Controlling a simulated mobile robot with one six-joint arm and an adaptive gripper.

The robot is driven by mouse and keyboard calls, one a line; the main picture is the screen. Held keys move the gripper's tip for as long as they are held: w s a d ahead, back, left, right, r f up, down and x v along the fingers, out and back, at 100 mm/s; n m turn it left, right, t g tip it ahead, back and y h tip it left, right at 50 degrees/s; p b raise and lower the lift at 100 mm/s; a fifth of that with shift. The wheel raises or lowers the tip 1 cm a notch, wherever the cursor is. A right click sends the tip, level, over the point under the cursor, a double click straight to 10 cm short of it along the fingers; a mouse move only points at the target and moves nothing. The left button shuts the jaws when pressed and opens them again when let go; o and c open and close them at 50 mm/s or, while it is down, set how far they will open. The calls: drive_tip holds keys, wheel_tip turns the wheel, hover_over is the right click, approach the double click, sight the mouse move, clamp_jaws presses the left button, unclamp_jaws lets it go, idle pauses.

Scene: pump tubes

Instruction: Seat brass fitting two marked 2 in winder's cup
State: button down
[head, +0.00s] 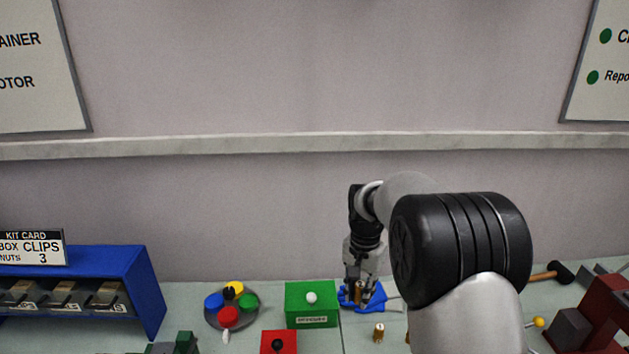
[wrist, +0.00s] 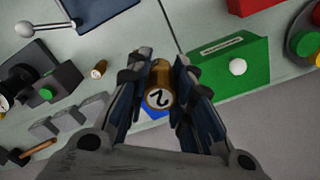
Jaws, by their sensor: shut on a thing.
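My gripper (head: 359,291) is shut on a brass fitting, held between the two fingers. In the wrist view the fitting (wrist: 160,88) shows a pale round end face marked 2, and my gripper (wrist: 160,75) closes on it from both sides. A blue fixture (head: 376,300) sits on the bench directly at my fingertips; only a small blue patch (wrist: 153,113) of it shows in the wrist view. Whether the blue fixture is the winder, and whether the fitting touches it, I cannot tell. The cup is not clearly visible.
Another brass fitting (head: 379,333) stands in front of the blue fixture. A green box (head: 311,305) with a white knob is to the left, beside a disc of coloured caps (head: 231,306). A red box (head: 279,342) lies nearer. A blue rack (head: 130,275) stands far left.

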drive_tip(key=s+f+n, duration=0.6)
drive_tip(key=s+n, duration=0.1)
drive_tip(key=s, duration=0.7)
drive_tip(key=shift+f+n, duration=0.2)
drive_tip(key=shift+n, duration=0.1)
